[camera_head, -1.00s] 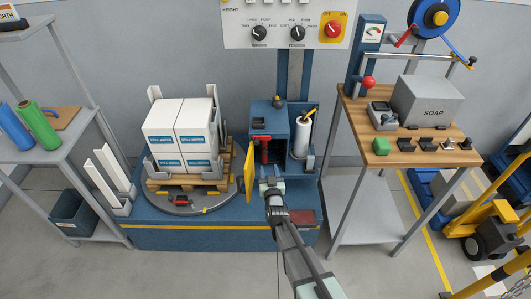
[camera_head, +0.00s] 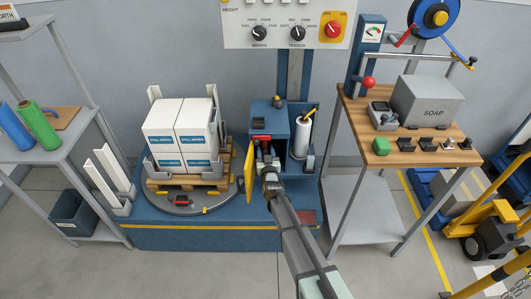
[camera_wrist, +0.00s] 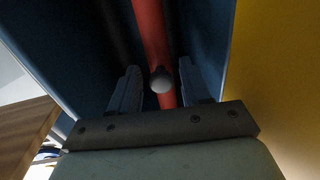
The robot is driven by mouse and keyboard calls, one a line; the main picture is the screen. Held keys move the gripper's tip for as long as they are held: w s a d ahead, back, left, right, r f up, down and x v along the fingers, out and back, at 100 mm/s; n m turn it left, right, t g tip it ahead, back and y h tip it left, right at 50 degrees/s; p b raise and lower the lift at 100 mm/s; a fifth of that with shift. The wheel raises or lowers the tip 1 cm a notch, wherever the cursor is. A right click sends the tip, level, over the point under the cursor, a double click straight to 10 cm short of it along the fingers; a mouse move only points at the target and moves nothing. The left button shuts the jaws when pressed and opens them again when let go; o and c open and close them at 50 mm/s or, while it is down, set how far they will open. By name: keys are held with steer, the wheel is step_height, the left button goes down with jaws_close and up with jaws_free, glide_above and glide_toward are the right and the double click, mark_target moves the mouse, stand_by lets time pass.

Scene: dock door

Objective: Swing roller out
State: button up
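The blue wrapper carriage (camera_head: 282,122) stands right of the pallet, with its yellow door (camera_head: 249,175) swung open at its left. Inside is a red bar, seen in the wrist view as a red upright (camera_wrist: 150,30) with a round grey knob (camera_wrist: 161,80) on it; I take this to be the roller's arm. In the head view a bit of red (camera_head: 262,138) shows above my gripper, which hides the rest. My gripper (camera_head: 266,160) reaches into the carriage opening. Its two fingers (camera_wrist: 160,90) are apart, one each side of the knob, with visible gaps.
A white film roll (camera_head: 301,135) stands at the carriage's right. The wrapped boxes (camera_head: 180,130) sit on a pallet on the turntable to the left. A wooden-topped bench (camera_head: 410,150) stands close on the right. The yellow door is close beside my gripper.

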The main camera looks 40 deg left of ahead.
jaws_close()
steer(key=shift+w, duration=0.1)
steer(key=shift+w+d, duration=0.15)
stand_by(2.0)
steer(key=shift+c, duration=1.2)
jaws_free()
steer(key=shift+o, duration=1.3)
steer(key=shift+s, duration=0.3)
steer(key=v, duration=1.3)
steer(key=shift+d, duration=0.25)
steer(key=shift+o, duration=0.2)
steer(key=shift+s, duration=0.1)
